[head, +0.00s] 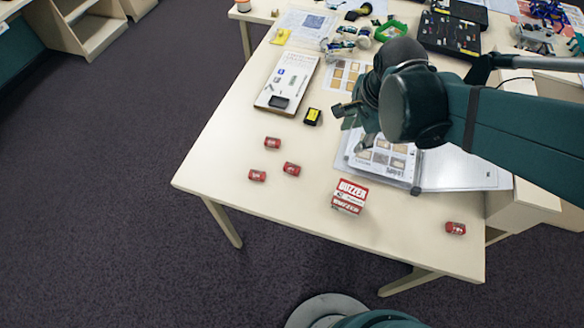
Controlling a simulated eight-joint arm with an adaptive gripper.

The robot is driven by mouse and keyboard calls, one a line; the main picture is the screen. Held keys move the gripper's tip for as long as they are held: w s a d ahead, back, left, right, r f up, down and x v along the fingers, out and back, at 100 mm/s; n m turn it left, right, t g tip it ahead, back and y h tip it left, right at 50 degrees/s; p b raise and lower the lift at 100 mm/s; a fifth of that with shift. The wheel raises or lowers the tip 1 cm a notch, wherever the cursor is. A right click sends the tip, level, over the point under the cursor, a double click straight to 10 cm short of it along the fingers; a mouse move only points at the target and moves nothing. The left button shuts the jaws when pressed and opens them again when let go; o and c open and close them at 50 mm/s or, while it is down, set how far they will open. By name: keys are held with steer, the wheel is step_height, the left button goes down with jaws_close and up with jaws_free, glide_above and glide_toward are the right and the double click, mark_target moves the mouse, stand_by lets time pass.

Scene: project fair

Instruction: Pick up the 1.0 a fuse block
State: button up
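Several small red blocks with pale labels lie on the cream table: one (272,142) at the back of a loose group, one (257,175) at its front left, one (291,169) at its right. Another red block (455,228) lies alone near the table's front right corner. Their labels are too small to read, so I cannot tell which is the 1.0 A fuse block. My gripper (350,126) is above the table, right of the group, with its fingers apart and nothing seen between them. My arm comes in from the right.
A red and white buzzer box (349,196) stands near the table's front edge. An open binder (399,172) lies below my gripper. A black and yellow block (312,116) and a pale board (287,82) lie behind the red group. The table's left front is clear.

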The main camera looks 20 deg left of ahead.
steer(key=a+f+m+g, duration=0.1)
steer(key=a+f+m, duration=0.2)
steer(key=a+f, duration=0.35)
steer(key=m+g+h, duration=0.1)
steer(key=m+g, duration=0.1)
steer(key=m, duration=0.3)
glide_above(292, 167)
step_height(292, 167, down, 5)
steer(key=shift+d+r, duration=0.1)
steer(key=shift+f, duration=0.2)
steer(key=shift+f, duration=1.15)
steer(key=shift+f, duration=0.1)
steer(key=shift+f, duration=2.5)
steer(key=shift+c, duration=0.3)
